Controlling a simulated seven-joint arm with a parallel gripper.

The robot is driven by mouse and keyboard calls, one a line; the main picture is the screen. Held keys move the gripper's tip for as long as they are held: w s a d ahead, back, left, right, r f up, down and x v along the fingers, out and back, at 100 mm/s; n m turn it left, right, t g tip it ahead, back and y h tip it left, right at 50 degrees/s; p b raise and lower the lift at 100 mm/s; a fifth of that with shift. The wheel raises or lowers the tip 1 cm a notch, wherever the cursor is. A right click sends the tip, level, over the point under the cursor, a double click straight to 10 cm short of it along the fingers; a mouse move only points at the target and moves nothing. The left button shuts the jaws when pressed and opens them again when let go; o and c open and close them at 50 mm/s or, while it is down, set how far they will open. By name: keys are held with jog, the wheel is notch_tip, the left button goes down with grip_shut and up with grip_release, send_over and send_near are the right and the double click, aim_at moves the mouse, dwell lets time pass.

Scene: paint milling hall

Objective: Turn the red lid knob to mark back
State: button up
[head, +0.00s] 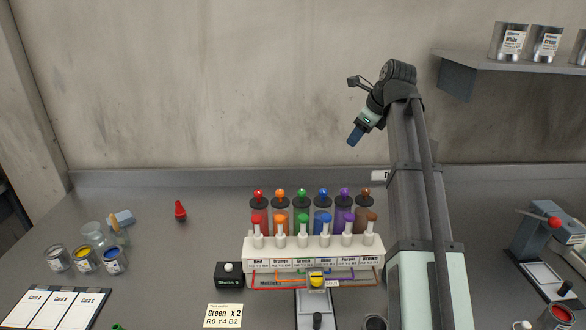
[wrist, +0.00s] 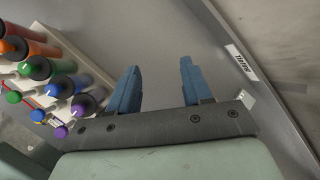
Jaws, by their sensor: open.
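The red lid knob (head: 258,194) sits on the dark lid of the red canister (head: 259,217), leftmost in a row of colour canisters behind the white labelled rack (head: 313,252). Which mark the knob points to is too small to tell. My gripper (head: 354,136) hangs in the air above and to the right of the row, well apart from the red knob. In the wrist view its two blue fingers (wrist: 158,78) are spread with nothing between them.
Orange (head: 280,193), green, blue, purple and brown lidded canisters stand close to the right of the red one. A red-handled tool (head: 180,211) lies to the left on the bench. A shelf (head: 510,62) with cans is at upper right.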

jog(key=s+a+f+n+g+y, duration=0.1)
jog(key=s+a+f+n, duration=0.15)
jog(key=a, duration=0.95)
jog(key=s+a+f+n+g, duration=0.1)
jog(key=s+a+f, duration=0.15)
jog(key=a, duration=0.95)
jog(key=s+a+f+n+g+y, duration=0.1)
jog(key=s+a+f+n, duration=0.15)
jog(key=a, duration=0.85)
jog(key=s+a+f+n+g+h, duration=0.1)
jog(key=s+a+f, duration=0.3)
jog(key=a, duration=0.2)
jog(key=s+a+f+n, duration=0.1)
jog(key=s+a+f, duration=0.35)
jog(key=a, duration=0.25)
jog(key=s+a+f+n+t+h, duration=0.1)
jog(key=s+a+f+n+h, duration=0.3)
jog(key=s+f, duration=0.4)
jog(key=m+t+h, duration=1.1)
jog(key=m+h, duration=0.2)
jog(key=m, duration=1.9)
send_near(255, 194)
jog(key=x, duration=0.8)
jog(key=shift+w+d, duration=0.2)
jog(key=shift+w, duration=0.1)
